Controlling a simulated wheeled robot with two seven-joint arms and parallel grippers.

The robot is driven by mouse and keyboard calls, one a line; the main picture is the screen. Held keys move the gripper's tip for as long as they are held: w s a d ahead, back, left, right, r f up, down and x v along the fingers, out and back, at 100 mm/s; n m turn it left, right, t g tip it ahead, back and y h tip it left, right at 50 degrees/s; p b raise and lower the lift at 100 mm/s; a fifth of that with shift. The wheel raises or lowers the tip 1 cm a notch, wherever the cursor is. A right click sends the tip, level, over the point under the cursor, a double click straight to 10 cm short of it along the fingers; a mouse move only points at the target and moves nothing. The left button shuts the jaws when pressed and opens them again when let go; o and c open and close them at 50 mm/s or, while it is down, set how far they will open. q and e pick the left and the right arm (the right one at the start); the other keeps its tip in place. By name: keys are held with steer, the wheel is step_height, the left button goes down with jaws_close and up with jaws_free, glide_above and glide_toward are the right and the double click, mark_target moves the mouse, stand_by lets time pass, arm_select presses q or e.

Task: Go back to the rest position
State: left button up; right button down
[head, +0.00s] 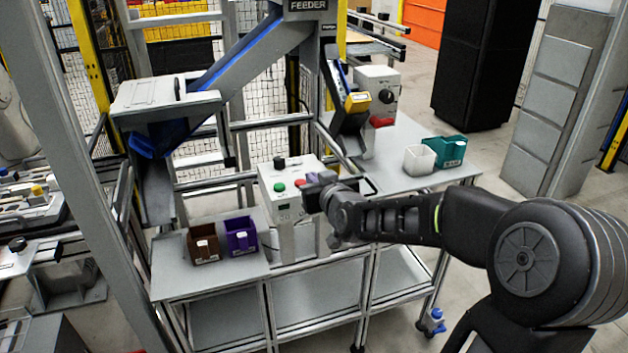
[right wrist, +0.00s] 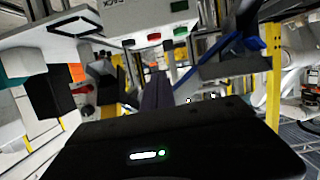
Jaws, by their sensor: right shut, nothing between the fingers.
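My right arm comes in from the right in the head view. My right gripper (head: 314,189) is shut and empty, in front of the white control box (head: 291,187) with its green and red buttons. It hides part of the box's right side; I cannot tell whether it touches the box. In the right wrist view the shut fingers (right wrist: 157,90) point toward the box (right wrist: 125,22), whose red and green buttons show at the top. My left gripper is not in view.
A brown bin (head: 204,249) and a purple bin (head: 241,237) stand on the left shelf (head: 180,272). A white bin (head: 419,159) and a teal bin (head: 446,151) stand on the right table (head: 395,182). The feeder chute (head: 245,57) rises behind. Open floor lies at the right.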

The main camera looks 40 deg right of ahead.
stand_by(0.8)
steer(key=s+a+f+g+y, duration=0.3)
steer(key=a+f, duration=0.8)
steer(key=f, duration=0.3)
steer(key=s+a+f+g+y, duration=0.2)
steer(key=a+f+g+y, duration=0.1)
steer(key=a+f, duration=1)
steer(key=s+a+f+n+g+y, duration=0.1)
steer(key=s+a+f+g, duration=0.2)
steer(key=s+a+f, duration=0.4)
steer(key=s+a+f+g+y, duration=0.2)
steer(key=s+a+f+g, duration=0.2)
steer(key=s, duration=1.1)
steer(key=a+f, duration=0.3)
steer(key=f, duration=0.3)
steer(key=shift+a+f+n, duration=0.35)
steer(key=shift+a+n, duration=0.05)
steer(key=shift+d, duration=0.15)
